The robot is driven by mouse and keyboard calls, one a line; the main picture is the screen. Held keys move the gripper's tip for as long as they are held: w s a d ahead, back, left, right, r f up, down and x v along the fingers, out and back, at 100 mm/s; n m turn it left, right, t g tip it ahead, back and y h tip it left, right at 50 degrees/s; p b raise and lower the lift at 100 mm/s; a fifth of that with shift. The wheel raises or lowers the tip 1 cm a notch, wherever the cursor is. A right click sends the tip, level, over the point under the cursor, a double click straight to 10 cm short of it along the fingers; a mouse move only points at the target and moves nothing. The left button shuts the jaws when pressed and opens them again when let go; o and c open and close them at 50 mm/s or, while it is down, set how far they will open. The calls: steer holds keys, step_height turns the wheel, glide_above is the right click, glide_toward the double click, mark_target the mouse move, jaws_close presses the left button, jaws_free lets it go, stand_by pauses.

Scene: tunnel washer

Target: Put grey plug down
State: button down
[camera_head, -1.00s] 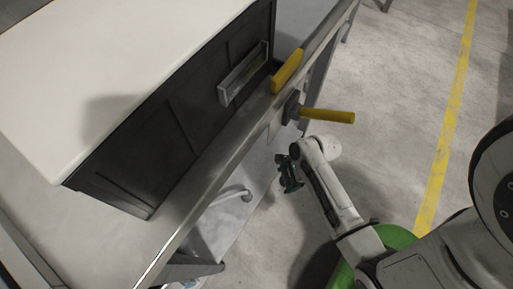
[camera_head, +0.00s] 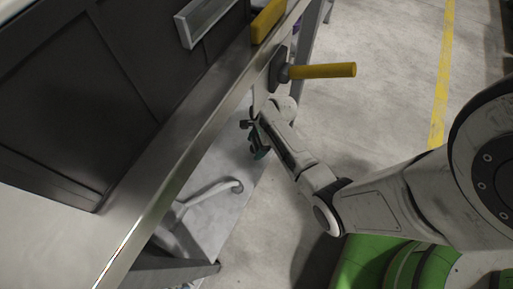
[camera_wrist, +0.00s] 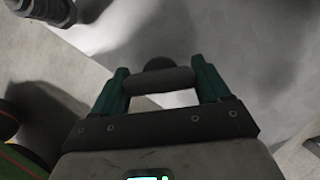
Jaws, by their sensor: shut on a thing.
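In the wrist view my gripper (camera_wrist: 160,90) has its two green fingers on either side of a grey cylindrical plug (camera_wrist: 160,79). It is shut on the plug, whose rounded dark end shows just beyond the fingers. In the head view my gripper (camera_head: 256,140) hangs beside the edge of the metal table, below the yellow handle. The plug cannot be made out in the head view.
A metal table (camera_head: 150,193) with a dark cabinet (camera_head: 85,95) runs along the left. A yellow handle (camera_head: 322,71) sticks out from its side, and a yellow block (camera_head: 268,20) sits above. A grey lower surface (camera_head: 212,165) lies under the table. Open floor (camera_head: 385,110) is at right.

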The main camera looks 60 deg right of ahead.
step_height(320, 180, down, 3)
steer(key=shift+s+r+b, duration=0.1)
steer(key=shift+r+b, duration=0.1)
steer(key=shift+b, duration=0.15)
steer(key=shift+r, duration=0.1)
jaws_free()
steer(key=p+v, duration=0.6)
steer(key=v, duration=0.6)
steer(key=s+a+r+n+g+h, duration=0.1)
steer(key=s+a+r+n, duration=0.4)
steer(key=n, duration=0.8)
steer(key=s+a+r+n+g+h, duration=0.1)
steer(key=s+a+r+n, duration=0.3)
steer(key=a+r+n, duration=0.4)
steer(key=a+n+h, duration=0.1)
steer(key=a+n, duration=0.1)
steer(key=n, duration=0.3)
steer(key=shift+s+r+h, duration=0.25)
steer(key=shift+s+h, duration=0.05)
steer(key=shift+s, duration=0.1)
steer(key=shift+a, duration=0.1)
